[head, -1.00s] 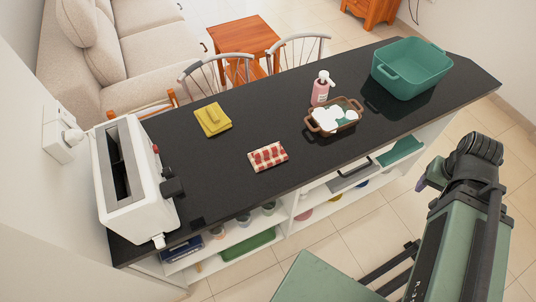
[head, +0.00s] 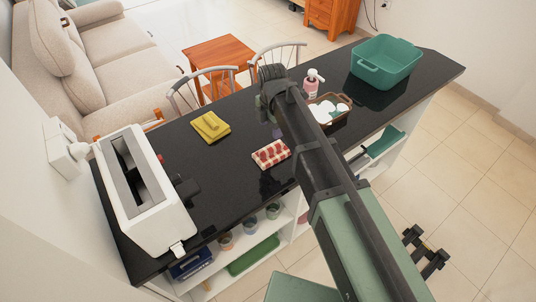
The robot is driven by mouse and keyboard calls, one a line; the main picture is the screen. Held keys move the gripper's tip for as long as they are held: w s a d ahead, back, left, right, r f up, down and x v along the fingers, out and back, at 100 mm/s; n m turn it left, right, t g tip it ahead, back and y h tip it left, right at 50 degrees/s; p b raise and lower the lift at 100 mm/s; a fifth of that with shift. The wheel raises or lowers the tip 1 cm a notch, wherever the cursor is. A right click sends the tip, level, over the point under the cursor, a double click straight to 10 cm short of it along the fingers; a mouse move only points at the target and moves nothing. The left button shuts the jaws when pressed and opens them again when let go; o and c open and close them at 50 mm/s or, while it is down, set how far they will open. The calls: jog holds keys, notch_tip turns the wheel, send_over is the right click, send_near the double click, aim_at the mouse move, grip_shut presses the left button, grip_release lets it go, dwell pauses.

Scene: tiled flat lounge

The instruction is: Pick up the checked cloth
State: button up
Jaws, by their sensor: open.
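The checked cloth (head: 271,154), red and cream, lies folded flat on the black counter (head: 222,180), near its front edge. It is fully visible, just left of my raised arm. My arm reaches up from the lower right across the counter's front edge, and its dark upper end is beyond and slightly right of the cloth in the picture. A small purple part shows beside the arm there. I cannot make out my gripper's fingers, which seem hidden behind the arm. Nothing is seen touching the cloth.
A folded yellow cloth (head: 210,127) lies behind left. A white toaster (head: 150,205) stands at the left end. A pink pump bottle (head: 312,82) and a brown tray (head: 341,118) with white items stand right of the arm. A green tub (head: 386,62) is farther right. Chairs stand behind.

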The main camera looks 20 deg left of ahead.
aim_at(271, 146)
notch_tip(271, 146, down, 11)
jog(key=b, duration=1)
jog(key=shift+w, duration=0.1)
jog(key=shift+r, duration=0.3)
jog(key=c, duration=1)
jog(key=shift+r+p, duration=0.1)
jog(key=shift+p, duration=0.2)
